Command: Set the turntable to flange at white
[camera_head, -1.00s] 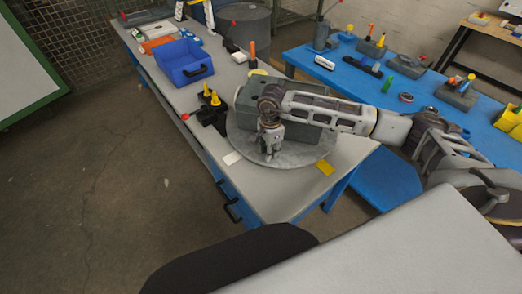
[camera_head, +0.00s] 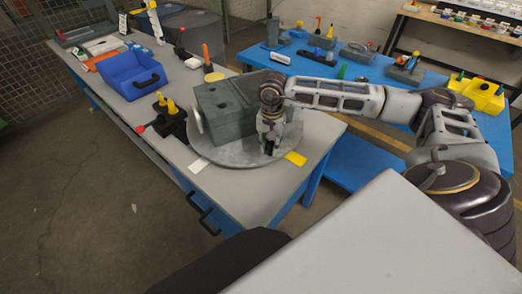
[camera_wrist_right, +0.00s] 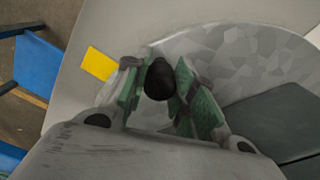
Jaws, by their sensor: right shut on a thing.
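The turntable (camera_head: 225,155) is a round grey disc on the near end of the grey workbench and carries a dark grey housing (camera_head: 222,108). A yellow card (camera_head: 296,158) lies at the disc's right front. My right gripper (camera_head: 270,146) is at the disc's right front rim. In the wrist view its fingers (camera_wrist_right: 160,95) are shut on a black knob (camera_wrist_right: 160,79). My left gripper is out of view.
A black block with yellow-topped parts (camera_head: 170,118) stands close to the disc's left. A blue bin (camera_head: 133,75) is farther back. A blue table (camera_head: 350,72) with several parts lies behind my right arm.

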